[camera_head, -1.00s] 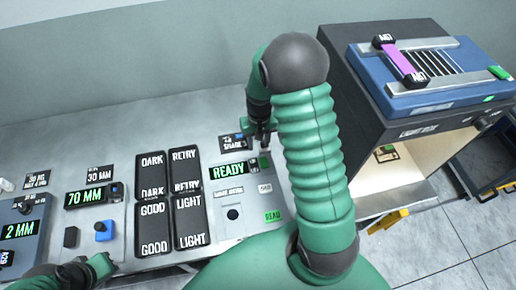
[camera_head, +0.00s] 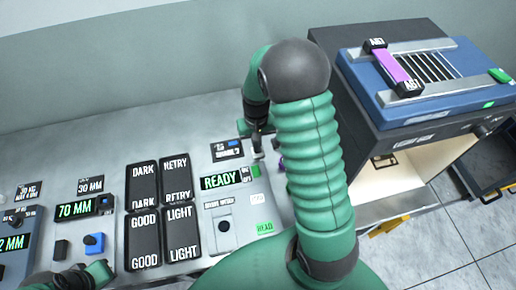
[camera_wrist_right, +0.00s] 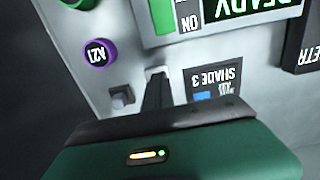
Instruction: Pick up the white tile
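A small whitish piece (camera_wrist_right: 157,72), which may be the white tile, shows in the right wrist view at the tip of my right gripper (camera_wrist_right: 157,88). In the head view a pale piece (camera_head: 258,155) shows under that gripper (camera_head: 257,142), at the panel's right side near the READY display (camera_head: 221,182). The fingers look like one narrow dark strip, and I cannot tell whether they are closed on the piece. My left gripper (camera_head: 82,278) is at the lower left edge, partly cut off, and its fingers are unclear.
In the right wrist view, a purple round piece (camera_wrist_right: 97,52) and a small grey block (camera_wrist_right: 122,96) sit near the fingers, with the SHADE 3 label (camera_wrist_right: 214,86) beside them. A light box (camera_head: 420,150) stands right of my arm. Dark DARK/RETRY plates (camera_head: 176,183) lie left.

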